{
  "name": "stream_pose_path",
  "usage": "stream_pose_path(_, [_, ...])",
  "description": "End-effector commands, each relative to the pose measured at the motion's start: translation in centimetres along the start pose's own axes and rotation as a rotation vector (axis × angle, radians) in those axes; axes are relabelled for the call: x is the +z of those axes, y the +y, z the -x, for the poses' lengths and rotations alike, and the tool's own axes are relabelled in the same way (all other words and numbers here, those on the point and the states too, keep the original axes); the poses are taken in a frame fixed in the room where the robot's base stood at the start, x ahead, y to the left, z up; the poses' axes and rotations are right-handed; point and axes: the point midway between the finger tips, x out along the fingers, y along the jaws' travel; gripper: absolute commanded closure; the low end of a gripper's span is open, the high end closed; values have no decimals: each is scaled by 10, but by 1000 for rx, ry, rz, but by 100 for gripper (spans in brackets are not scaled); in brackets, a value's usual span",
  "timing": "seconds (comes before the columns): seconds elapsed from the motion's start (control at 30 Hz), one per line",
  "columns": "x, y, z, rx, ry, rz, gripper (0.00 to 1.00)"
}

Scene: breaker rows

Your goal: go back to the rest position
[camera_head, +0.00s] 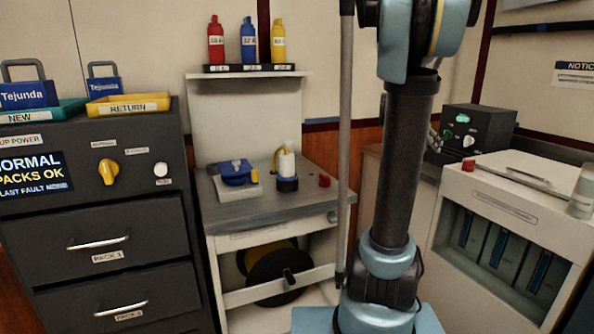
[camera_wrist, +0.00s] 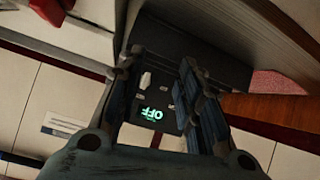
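My gripper (camera_wrist: 160,72) is open in the wrist view, with its two dark fingers apart and nothing held between them. In the head view my arm stands upright right of the middle, and my gripper is not clearly seen. A dark box (camera_head: 480,130) with a green light (camera_head: 463,118) stands behind the arm to the right.
A dark drawer cabinet (camera_head: 100,225) stands at left with a yellow RETURN tray (camera_head: 128,107) on top. A grey bench (camera_head: 270,207) with a blue device (camera_head: 236,172) is in the middle. A white cabinet (camera_head: 515,203) with a glass jar (camera_head: 582,190) is at right.

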Motion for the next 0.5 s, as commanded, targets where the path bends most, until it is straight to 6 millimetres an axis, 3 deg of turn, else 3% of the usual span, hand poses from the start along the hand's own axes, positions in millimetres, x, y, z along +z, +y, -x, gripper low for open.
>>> stream_pose_path(0.1, [42,4,28,-42,-72,70,67])
stream_pose_path(0.5, [192,22,109,-228,-310,342,67])
